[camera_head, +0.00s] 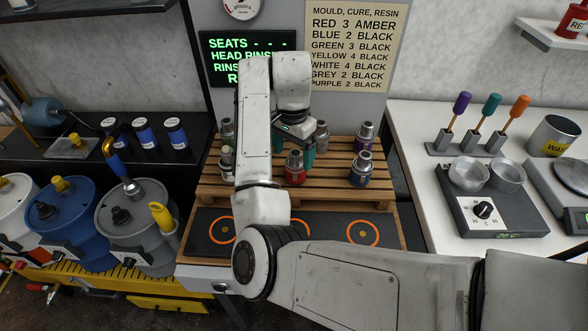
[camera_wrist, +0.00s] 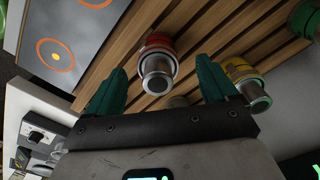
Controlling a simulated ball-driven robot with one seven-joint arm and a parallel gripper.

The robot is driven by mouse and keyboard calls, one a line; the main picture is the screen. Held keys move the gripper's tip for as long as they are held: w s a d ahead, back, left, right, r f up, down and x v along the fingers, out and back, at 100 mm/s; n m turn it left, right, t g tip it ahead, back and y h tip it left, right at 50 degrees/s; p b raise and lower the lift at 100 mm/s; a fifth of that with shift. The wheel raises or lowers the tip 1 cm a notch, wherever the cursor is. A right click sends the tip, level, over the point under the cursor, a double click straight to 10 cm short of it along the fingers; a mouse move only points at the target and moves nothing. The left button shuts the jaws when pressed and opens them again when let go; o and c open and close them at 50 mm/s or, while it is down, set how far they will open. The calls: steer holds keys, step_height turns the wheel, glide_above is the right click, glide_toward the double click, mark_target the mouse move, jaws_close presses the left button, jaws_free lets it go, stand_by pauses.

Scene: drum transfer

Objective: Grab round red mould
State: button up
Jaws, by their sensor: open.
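The red mould (camera_head: 295,172) is a round red body with a metal neck, standing on the slatted wooden rack (camera_head: 330,199) at its front middle. In the wrist view the red mould (camera_wrist: 160,45) shows its metal end towards the camera, between and beyond my teal fingertips. My gripper (camera_head: 300,143) is over the rack, just behind and above the red mould in the head view. In the wrist view my gripper (camera_wrist: 161,68) is open, with nothing held. I cannot tell how far the fingertips are from the mould.
A blue mould (camera_head: 361,172) and a purple mould (camera_head: 363,140) stand to the right. A grey mould (camera_head: 321,133) stands behind. Other moulds stand left, partly behind my arm. A yellow-banded mould (camera_wrist: 240,72) is close beside one finger. A dark mat (camera_head: 330,224) with orange rings lies in front.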

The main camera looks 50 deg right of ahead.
mark_target(295, 166)
steer(key=shift+s+d+f+p, duration=0.15)
steer(key=shift+f+p, duration=0.35)
steer(key=shift+f, duration=2.2)
steer(key=c, duration=1.4)
